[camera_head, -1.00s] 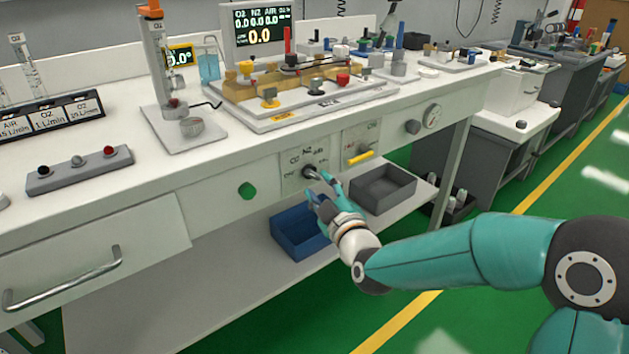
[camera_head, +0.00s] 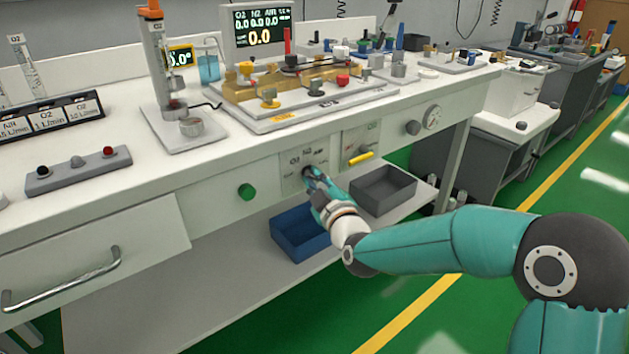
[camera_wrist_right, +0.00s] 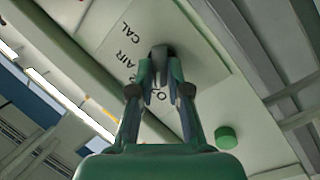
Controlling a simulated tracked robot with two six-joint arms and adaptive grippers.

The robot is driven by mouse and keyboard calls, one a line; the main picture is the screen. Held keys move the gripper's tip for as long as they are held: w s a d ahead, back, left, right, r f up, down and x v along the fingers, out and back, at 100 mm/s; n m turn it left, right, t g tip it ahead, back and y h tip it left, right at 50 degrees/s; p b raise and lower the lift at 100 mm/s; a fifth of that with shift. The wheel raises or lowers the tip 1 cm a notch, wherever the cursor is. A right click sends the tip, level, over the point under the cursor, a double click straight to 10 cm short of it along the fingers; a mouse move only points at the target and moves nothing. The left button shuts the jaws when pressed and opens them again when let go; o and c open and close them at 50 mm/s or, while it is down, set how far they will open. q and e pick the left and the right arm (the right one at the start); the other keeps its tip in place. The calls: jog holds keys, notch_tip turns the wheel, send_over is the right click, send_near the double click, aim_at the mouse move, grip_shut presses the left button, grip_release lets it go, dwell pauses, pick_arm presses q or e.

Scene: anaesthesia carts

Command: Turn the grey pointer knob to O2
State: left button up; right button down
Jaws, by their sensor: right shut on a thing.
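The grey pointer knob (camera_head: 307,172) sits on a light plate on the cart's front panel, with O2, N2 and AIR printed around it. My right gripper (camera_head: 312,178) reaches it from the lower right and is shut on it. In the right wrist view the knob (camera_wrist_right: 158,52) is dark grey and lies between the fingertips of the gripper (camera_wrist_right: 159,75). There, CAL and AIR show to its left, and a partly hidden label shows below. The fingers cover much of the knob, so I cannot tell where its pointer aims. My left gripper is not in view.
A green round button (camera_head: 247,192) is left of the knob's plate. A panel with a yellow lever (camera_head: 361,158) is on its right. A blue bin (camera_head: 292,240) and a grey bin (camera_head: 383,190) stand on the shelf below.

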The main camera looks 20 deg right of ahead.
jog(key=shift+m, duration=0.7)
jog(key=c, duration=1.1)
grip_release()
jog(key=shift+c, duration=0.2)
jog(key=s, duration=1.2)
jog(key=shift+d+r, duration=0.15)
jog(key=shift+d, duration=0.2)
